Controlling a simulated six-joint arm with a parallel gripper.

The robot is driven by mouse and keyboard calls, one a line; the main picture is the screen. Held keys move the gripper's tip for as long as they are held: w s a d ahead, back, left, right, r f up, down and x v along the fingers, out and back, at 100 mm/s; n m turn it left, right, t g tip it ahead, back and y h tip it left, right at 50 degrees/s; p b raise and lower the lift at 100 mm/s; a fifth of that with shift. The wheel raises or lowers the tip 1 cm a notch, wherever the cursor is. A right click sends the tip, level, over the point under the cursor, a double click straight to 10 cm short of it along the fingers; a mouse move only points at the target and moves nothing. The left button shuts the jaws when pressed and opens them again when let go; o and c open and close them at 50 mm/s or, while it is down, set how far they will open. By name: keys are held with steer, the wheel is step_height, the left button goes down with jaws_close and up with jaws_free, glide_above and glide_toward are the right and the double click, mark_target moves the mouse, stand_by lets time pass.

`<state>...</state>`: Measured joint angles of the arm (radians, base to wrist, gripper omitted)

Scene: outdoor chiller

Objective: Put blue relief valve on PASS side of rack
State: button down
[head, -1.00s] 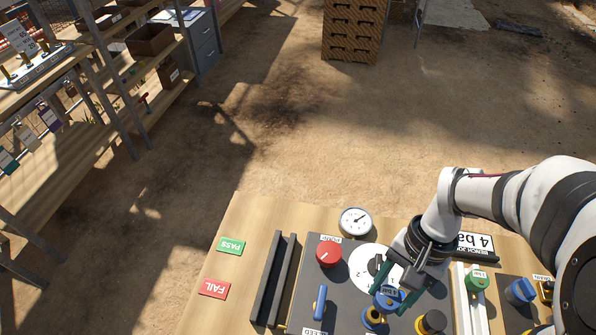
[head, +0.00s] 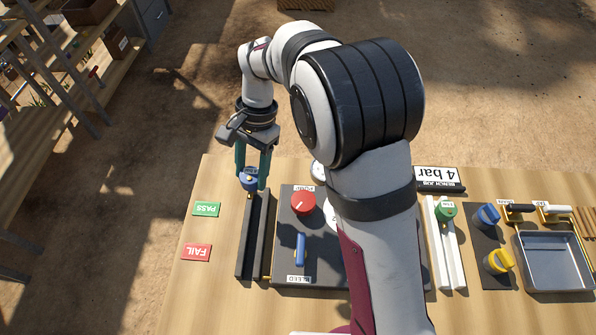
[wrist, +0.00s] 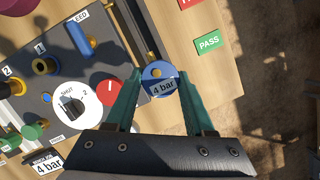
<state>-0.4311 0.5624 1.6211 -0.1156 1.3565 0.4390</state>
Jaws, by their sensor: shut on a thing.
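In the wrist view, the valve (wrist: 158,72) shows upright between the fingertips of my shut gripper (wrist: 158,88). The rack (head: 241,243) is a pair of dark parallel rails. The red FAIL label (head: 196,252) lies beside the nearer part of the rack.
A dark test panel with a red knob (head: 303,203) and blue handle (head: 301,248) is right of the rack. A green valve (head: 445,210), another blue valve (head: 487,216), a yellow valve (head: 499,260) and a metal tray (head: 555,262) are further right. My arm hides the panel's middle.

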mark_target(253, 186)
steer(key=shift+a, duration=0.25)
steer(key=shift+f, duration=2.5)
steer(key=shift+f, duration=0.25)
steer(key=shift+f, duration=1.25)
steer(key=shift+f, duration=0.35)
steer(key=shift+f, duration=0.65)
